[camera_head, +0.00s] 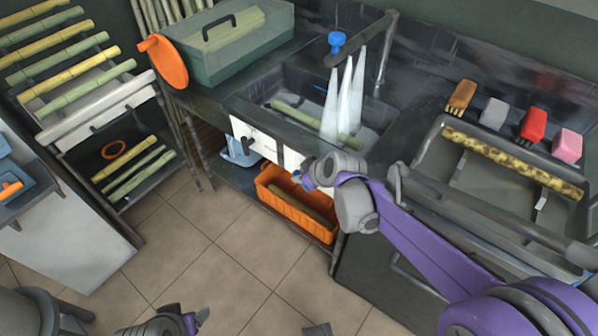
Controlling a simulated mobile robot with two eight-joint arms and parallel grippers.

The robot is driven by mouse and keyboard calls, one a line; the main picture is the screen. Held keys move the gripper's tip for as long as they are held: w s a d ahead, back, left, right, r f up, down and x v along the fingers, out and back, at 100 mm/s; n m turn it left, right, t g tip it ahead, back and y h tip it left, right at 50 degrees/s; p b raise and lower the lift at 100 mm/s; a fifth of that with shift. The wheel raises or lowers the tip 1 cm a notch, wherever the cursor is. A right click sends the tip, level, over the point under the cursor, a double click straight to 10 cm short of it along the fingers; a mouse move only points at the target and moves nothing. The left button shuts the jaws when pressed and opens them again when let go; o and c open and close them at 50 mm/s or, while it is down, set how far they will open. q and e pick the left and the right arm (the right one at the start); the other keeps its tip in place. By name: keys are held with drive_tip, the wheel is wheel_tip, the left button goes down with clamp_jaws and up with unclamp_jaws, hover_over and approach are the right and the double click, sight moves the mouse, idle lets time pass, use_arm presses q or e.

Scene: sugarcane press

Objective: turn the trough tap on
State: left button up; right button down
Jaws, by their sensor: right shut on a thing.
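The tap's blue knob (337,40) stands on the dark spout bar over the trough at the back of the counter. White water streams (345,95) fall from the bar into the trough (265,92), where green cane lies. My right gripper (303,180) is at the trough's white front panel (262,143), well below and apart from the blue knob. It is shut on a small blue part, mostly hidden by the gripper, so I cannot tell what it belongs to. My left gripper (197,318) shows only partly at the bottom edge; its jaws are unclear.
An orange crate (290,208) sits on the shelf below the trough. A green-grey box (222,45) with an orange disc (165,62) stands left. Several brushes or sponges (533,124) and a spotted cane (510,162) in a tray lie right.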

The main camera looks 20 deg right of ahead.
drive_tip(key=t+y, duration=0.1)
drive_tip(key=t, duration=0.1)
drive_tip(key=shift+s+d+f+t+y, duration=0.1)
drive_tip(key=shift+s+d+t+y, duration=0.2)
drive_tip(key=shift+s+d+y, duration=0.1)
drive_tip(key=shift+s+m+t+y, duration=0.1)
drive_tip(key=shift+m+t+y, duration=0.25)
drive_tip(key=shift+t, duration=0.35)
drive_tip(key=shift+y, duration=0.25)
drive_tip(key=c, duration=0.7)
unclamp_jaws()
drive_tip(key=shift+s, duration=0.1)
drive_tip(key=p+v, duration=0.2)
drive_tip(key=v, duration=0.8)
drive_tip(key=shift+s+d, duration=0.15)
drive_tip(key=shift+s, duration=0.2)
